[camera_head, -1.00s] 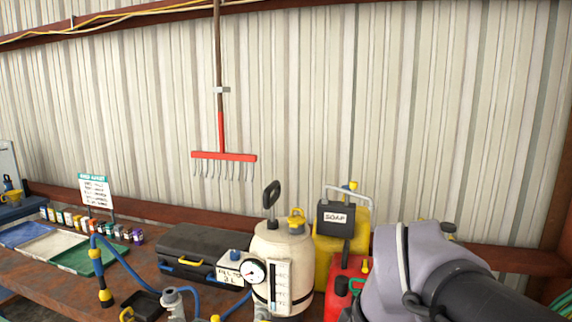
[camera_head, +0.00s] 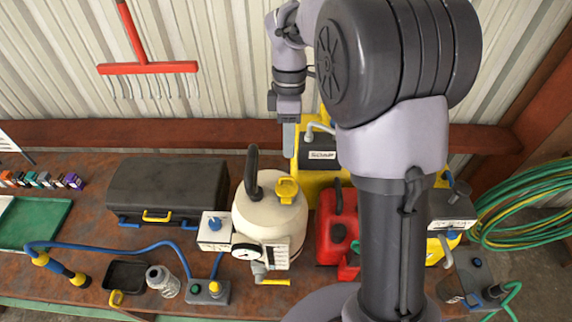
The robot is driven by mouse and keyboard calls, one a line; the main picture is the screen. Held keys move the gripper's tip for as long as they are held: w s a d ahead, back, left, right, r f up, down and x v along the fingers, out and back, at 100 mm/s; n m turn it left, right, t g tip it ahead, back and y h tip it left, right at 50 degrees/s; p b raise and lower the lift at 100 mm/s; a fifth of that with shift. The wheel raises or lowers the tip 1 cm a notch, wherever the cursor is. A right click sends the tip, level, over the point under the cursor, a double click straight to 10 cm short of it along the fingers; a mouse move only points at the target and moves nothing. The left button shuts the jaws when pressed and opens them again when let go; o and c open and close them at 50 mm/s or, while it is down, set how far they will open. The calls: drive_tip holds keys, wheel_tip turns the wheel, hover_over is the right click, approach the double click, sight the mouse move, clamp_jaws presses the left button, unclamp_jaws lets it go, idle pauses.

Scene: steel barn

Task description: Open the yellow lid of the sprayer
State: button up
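The sprayer (camera_head: 258,222) is a cream tank with a black pump handle, a round gauge and a yellow valve lever low on its front. Its yellow lid (camera_head: 287,190) sits on top at the right and looks closed. My gripper (camera_head: 289,145) points down above and behind the lid, apart from it, in front of the wall and beside the yellow container. Only a narrow side of the gripper shows, so its opening cannot be told. My arm covers part of the right side of the bench.
A black toolbox (camera_head: 168,187) stands left of the sprayer. A red can (camera_head: 337,228) is close on its right, with a yellow container (camera_head: 313,165) behind. A small control box (camera_head: 208,292), a jar (camera_head: 162,281) and a blue hose lie in front. Green hose coils (camera_head: 530,205) hang at right.

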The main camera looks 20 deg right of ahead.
sight(287, 177)
drive_tip(key=f, duration=0.8)
drive_tip(key=shift+s+a+f, duration=0.15)
drive_tip(key=shift+s+a, duration=0.15)
drive_tip(key=shift+a, duration=0.05)
drive_tip(key=shift+s+f, duration=0.2)
drive_tip(key=shift+f, duration=0.35)
drive_tip(key=shift+w+f, duration=0.1)
drive_tip(key=shift+w, duration=0.2)
drive_tip(key=shift+s, duration=0.1)
clamp_jaws()
